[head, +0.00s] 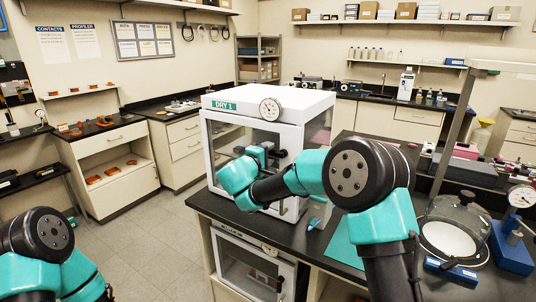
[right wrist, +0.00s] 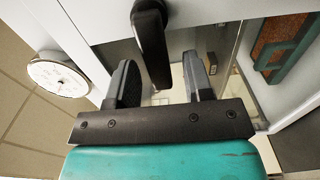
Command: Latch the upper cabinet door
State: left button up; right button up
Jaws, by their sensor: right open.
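The upper cabinet (head: 265,101) is a white box labelled DRY 1 with a glass-fronted door, standing on the black counter. Its black latch handle (right wrist: 151,35) shows large in the right wrist view, hanging down toward the gap between my fingers. My right gripper (right wrist: 160,68) is open at the door front, with one finger on each side of the handle's lower end. I cannot tell whether they touch it. In the head view my right gripper (head: 269,154) is partly hidden by its wrist. Whether the door sits fully closed is unclear. My left gripper is out of frame.
A lower glass-fronted cabinet (head: 236,264) is below the counter. A glass-domed vessel (head: 451,226) and a blue-based dial stand (head: 512,247) occupy the right. Open floor lies left.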

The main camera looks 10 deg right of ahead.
aim_at(280, 163)
jog(key=shift+w, duration=0.1)
jog(key=shift+c, duration=0.3)
grip_shut()
jog(key=shift+f, duration=0.1)
jog(key=f+n, duration=0.1)
jog(key=n, duration=0.3)
jog(key=s+d+f+n, duration=0.1)
jog(key=n, duration=0.4)
jog(key=s+d+f+n, duration=0.1)
jog(key=f+n, duration=0.1)
jog(key=n, duration=0.3)
jog(key=shift+d, duration=0.2)
jog(key=shift+s+d+f+n, duration=0.1)
jog(key=shift+s+d+n, duration=0.2)
jog(key=shift+n, duration=0.7)
jog(key=shift+s+d+f+n, duration=0.1)
jog(key=shift+s+d+n, duration=0.15)
jog(key=shift+n, duration=0.75)
